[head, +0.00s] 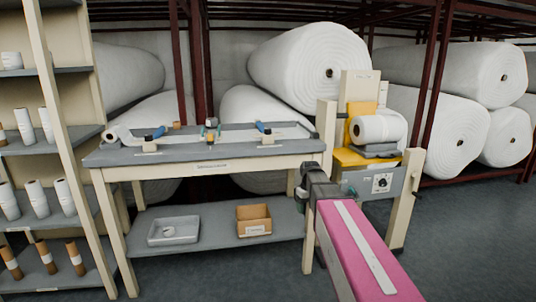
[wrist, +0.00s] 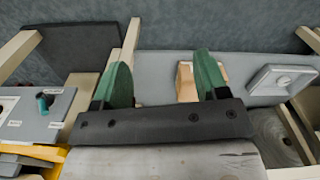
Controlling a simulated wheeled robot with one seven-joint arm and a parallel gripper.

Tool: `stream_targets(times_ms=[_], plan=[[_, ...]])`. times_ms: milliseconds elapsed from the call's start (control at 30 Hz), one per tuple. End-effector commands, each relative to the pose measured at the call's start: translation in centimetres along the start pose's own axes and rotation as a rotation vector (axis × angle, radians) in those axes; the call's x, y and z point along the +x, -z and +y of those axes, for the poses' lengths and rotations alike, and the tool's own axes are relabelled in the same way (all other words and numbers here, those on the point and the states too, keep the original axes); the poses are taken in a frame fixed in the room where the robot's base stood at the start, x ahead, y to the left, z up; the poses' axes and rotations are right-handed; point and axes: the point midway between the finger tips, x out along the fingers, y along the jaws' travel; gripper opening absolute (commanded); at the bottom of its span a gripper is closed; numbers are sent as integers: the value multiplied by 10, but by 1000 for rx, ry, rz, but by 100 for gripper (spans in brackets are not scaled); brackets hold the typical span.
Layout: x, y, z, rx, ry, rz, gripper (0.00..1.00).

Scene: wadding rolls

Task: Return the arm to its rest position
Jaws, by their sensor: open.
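My arm (head: 366,250), pink with a pale stripe, reaches forward from the lower right in the head view. My gripper (head: 303,188) is at its far end, beside the right front corner of the workbench and just left of the yellow machine. In the wrist view, the two green fingers of my gripper (wrist: 161,65) stand apart with nothing between them. The fingertips are hard to make out in the head view. Whether the gripper touches the bench cannot be told.
The workbench (head: 215,158) bears a white strip and blue-handled tools. Its lower shelf (head: 215,230) holds a grey tray (head: 174,231) and a cardboard box (head: 254,220). The machine (head: 372,181) stands right. A rack (head: 60,150) stands left; large white rolls (head: 310,68) lie behind. Floor at right is clear.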

Motion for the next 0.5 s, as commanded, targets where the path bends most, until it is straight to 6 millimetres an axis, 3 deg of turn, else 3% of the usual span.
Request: stream_targets(times_ms=[33, 200, 500], plan=[[16, -24, -7, 31, 1, -3, 67], [62, -75, -21, 140, 1, -4, 67], [118, -159, -46, 318, 0, -1, 67]])
